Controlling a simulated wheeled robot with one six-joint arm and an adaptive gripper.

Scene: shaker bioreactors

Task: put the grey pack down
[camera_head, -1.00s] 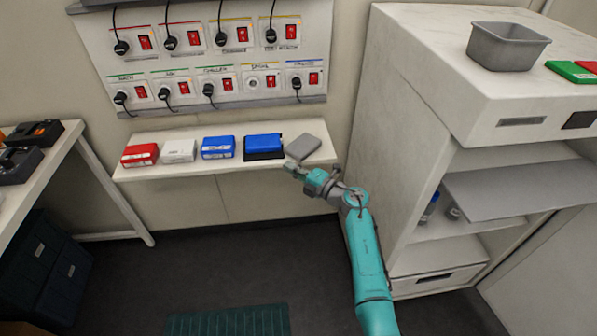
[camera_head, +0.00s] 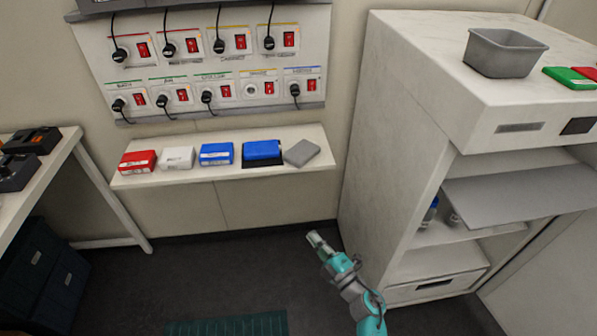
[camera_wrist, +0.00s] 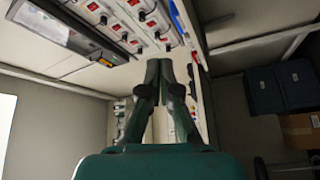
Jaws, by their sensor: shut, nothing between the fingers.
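The grey pack (camera_head: 301,152) lies at the right end of the wall shelf (camera_head: 290,170), turned at an angle, beside the blue pack on its dark base (camera_head: 262,151). My gripper (camera_head: 314,239) is well below and in front of the shelf, apart from the pack, over the dark floor. In the wrist view my gripper (camera_wrist: 158,64) has its fingers together with nothing between them. I cannot make out the grey pack in the wrist view.
A red pack (camera_head: 138,161), a white pack (camera_head: 177,158) and another blue pack (camera_head: 217,153) stand along the shelf. A panel of switches and plugs (camera_head: 205,70) hangs above. A white cabinet (camera_head: 405,120) with a grey bin (camera_head: 504,52) stands at right.

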